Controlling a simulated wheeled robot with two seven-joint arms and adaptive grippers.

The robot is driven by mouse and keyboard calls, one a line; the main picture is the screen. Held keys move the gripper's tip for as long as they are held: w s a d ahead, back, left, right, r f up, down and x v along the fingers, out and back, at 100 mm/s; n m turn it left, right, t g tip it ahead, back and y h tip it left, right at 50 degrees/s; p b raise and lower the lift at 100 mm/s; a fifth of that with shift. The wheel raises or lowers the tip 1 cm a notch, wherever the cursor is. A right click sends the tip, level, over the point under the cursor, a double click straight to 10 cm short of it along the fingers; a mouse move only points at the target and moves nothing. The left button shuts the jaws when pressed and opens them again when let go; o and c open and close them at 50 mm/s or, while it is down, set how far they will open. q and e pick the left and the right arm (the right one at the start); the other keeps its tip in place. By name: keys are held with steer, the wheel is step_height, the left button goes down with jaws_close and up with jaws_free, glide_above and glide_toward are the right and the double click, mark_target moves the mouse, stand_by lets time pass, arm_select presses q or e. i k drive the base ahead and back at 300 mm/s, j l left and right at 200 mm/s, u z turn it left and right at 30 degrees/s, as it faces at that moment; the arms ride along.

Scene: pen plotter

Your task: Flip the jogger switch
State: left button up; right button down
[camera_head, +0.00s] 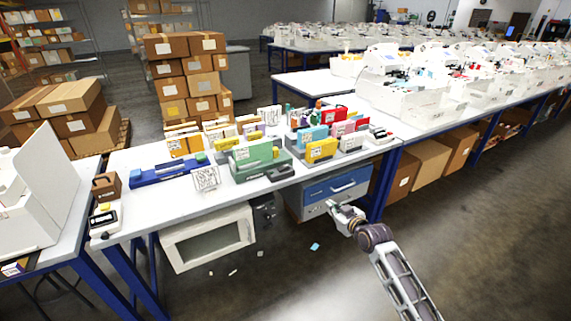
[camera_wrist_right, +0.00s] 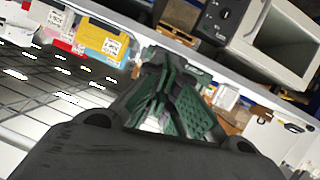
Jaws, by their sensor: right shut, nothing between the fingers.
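I cannot make out the jogger or its switch for certain. A small black and white device (camera_head: 103,219) with a yellow top piece sits at the left end of the white table (camera_head: 150,205). My right gripper (camera_head: 333,206) is in front of the table's right part, near the blue-fronted drawer unit and apart from the small device. In the right wrist view, the green-padded fingers of the gripper (camera_wrist_right: 172,100) are together with nothing between them. My left gripper is not in view.
Colourful binders and boxes (camera_head: 322,150) crowd the table's right half. A blue-fronted drawer unit (camera_head: 335,187) and a white framed box (camera_head: 208,240) are below the table. A black knob panel (camera_wrist_right: 232,15) shows in the wrist view. The floor in front is mostly clear.

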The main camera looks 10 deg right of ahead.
mark_target(283, 168)
steer(key=i+j, duration=0.2)
steer(key=i, duration=0.2)
steer(key=i+j, duration=0.2)
steer(key=i, duration=0.25)
